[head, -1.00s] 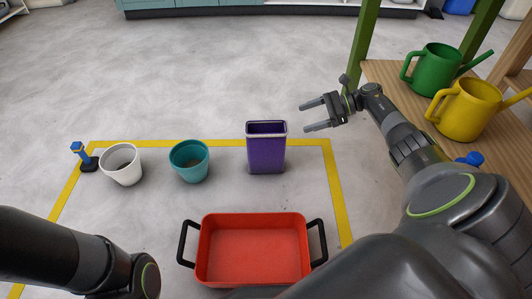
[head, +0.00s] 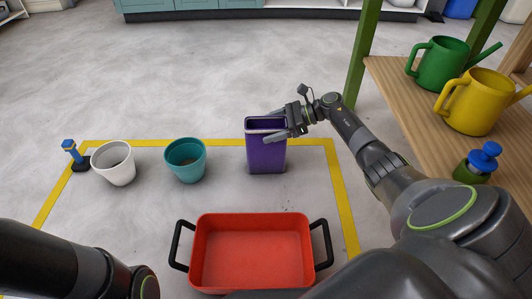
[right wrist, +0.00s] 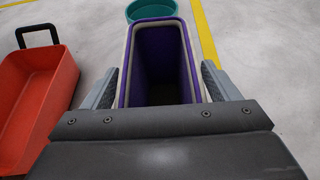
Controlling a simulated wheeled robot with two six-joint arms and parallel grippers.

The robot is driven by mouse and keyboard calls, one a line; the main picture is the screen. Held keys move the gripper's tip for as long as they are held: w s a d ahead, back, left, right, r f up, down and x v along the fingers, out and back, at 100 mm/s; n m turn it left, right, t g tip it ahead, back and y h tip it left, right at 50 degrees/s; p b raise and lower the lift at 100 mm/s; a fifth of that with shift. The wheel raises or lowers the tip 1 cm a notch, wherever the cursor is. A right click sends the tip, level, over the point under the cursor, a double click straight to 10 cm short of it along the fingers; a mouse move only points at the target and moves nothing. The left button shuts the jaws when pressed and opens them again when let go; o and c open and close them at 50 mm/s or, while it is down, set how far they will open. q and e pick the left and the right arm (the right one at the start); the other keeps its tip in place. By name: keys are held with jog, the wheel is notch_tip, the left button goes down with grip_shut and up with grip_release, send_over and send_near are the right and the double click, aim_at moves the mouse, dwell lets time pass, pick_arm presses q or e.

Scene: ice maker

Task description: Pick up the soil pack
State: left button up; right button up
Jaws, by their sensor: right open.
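The soil pack looks like a tall, upright purple box (head: 266,155) with an open top, standing on the floor in the head view. In the right wrist view the purple pack (right wrist: 160,60) opens toward the camera and its inside looks dark and empty. My right gripper (head: 272,125) is open at the pack's upper part, with one finger on each side of it in the wrist view (right wrist: 158,88). I cannot tell whether the fingers touch it. Only part of my left arm shows at the lower left; its gripper is out of view.
A red tray (head: 252,252) with black handles lies in front of the pack. A teal pot (head: 185,160), a white pot (head: 113,163) and a blue-topped tool (head: 70,150) stand to the left. A wooden shelf (head: 400,95) at right holds green (head: 437,63) and yellow (head: 475,102) watering cans.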

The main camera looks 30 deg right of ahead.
jog(key=shift+a, duration=0.15)
jog(key=c, duration=1.7)
jog(key=shift+o, duration=0.2)
jog(key=shift+r, duration=0.2)
